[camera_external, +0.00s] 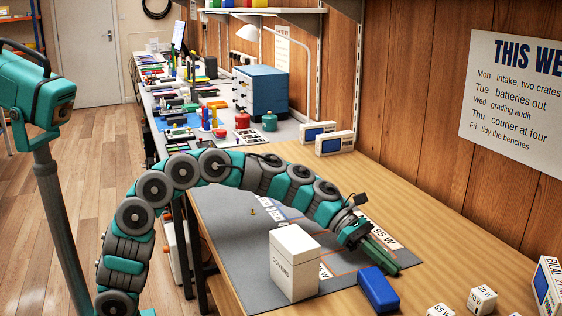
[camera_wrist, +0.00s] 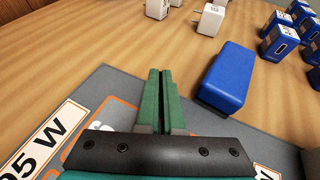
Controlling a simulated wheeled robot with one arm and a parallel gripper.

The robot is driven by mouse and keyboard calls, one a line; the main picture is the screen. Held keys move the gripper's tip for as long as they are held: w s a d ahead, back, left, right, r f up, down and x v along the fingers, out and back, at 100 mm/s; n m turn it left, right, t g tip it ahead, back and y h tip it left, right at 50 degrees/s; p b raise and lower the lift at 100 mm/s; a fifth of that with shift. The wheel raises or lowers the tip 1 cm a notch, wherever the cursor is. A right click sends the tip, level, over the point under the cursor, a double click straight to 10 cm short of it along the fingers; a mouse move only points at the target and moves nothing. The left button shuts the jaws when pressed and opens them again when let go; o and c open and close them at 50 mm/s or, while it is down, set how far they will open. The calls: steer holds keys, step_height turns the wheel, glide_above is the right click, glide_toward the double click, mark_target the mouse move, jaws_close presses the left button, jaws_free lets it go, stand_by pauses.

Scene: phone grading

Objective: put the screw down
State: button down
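My gripper (camera_external: 388,266) points down and to the right, over the mat's right edge, well away from that piece. In the wrist view the two green fingers (camera_wrist: 161,80) are together with only a thin dark line between them. I see nothing held there. The wrist view shows no screw.
A white box marked COVERS (camera_external: 294,264) stands on the mat's front part. A blue block (camera_external: 378,290) lies just in front of my gripper. White cubes with watt labels (camera_external: 483,298) stand at the front right.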

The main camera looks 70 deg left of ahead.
stand_by(0.3)
step_height(320, 180, up, 11)
steer(key=s, duration=0.1)
step_height(320, 180, up, 9)
steer(key=m+g+h+b, duration=0.1)
steer(key=m+g+b, duration=0.2)
steer(key=m+g, duration=0.15)
glide_above(294, 233)
steer(key=shift+n, duration=0.35)
steer(key=shift+s+f, duration=0.1)
steer(key=shift+f, duration=0.3)
steer(key=shift+f+b, duration=0.4)
steer(key=shift+f, duration=2.9)
steer(key=c, duration=1.1)
jaws_free()
steer(key=shift+f, duration=0.15)
